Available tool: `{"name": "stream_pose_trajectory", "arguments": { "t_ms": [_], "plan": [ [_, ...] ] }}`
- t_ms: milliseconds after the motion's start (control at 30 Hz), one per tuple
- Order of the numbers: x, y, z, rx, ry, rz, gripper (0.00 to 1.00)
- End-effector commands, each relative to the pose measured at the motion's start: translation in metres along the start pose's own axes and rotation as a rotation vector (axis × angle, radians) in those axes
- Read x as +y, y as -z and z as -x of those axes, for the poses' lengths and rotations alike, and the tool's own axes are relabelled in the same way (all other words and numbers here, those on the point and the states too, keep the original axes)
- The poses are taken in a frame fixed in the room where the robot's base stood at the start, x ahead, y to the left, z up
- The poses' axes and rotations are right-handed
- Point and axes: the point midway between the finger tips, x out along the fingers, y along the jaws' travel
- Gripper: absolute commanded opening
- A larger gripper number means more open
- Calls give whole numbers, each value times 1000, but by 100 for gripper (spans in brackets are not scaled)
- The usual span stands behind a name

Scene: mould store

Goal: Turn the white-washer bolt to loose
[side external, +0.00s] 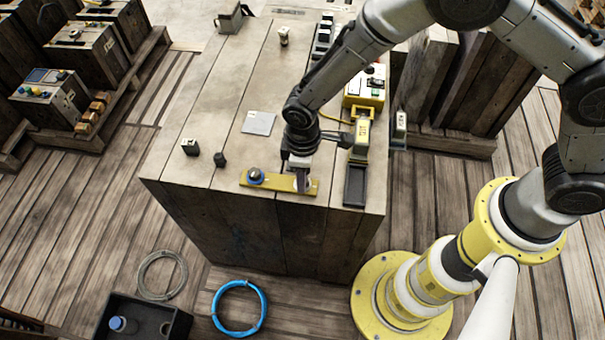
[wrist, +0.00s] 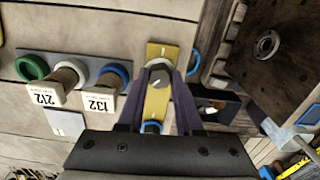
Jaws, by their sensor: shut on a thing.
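A yellow plate (side external: 278,182) lies near the front edge of the wooden bench and also shows in the wrist view (wrist: 157,103). The white-washer bolt (wrist: 160,76) sits on it, a grey head with a pale mark and some white washer showing around it. My gripper (side external: 302,181) points down at the plate's right end and is shut on this bolt; in the wrist view its dark fingers (wrist: 160,80) stand on both sides of the head. The blue-washer bolt (side external: 255,175) is on the plate's left end; in the wrist view it is lower, partly hidden by my gripper (wrist: 152,127).
Two small dark blocks (side external: 190,147) (side external: 220,160) and a flat grey card (side external: 258,123) lie left of and behind the plate. A black tray (side external: 355,186) and a yellow-topped device (side external: 360,135) stand close on the right. The bench's front edge is very near.

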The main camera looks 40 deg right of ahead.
Motion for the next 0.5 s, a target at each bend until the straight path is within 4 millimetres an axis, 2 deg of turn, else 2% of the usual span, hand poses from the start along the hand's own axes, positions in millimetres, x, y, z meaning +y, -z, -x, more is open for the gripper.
{"name": "stream_pose_trajectory", "arguments": {
  "t_ms": [500],
  "plan": [
    [0,-3,-4,-7,3,489,0]
  ]
}}
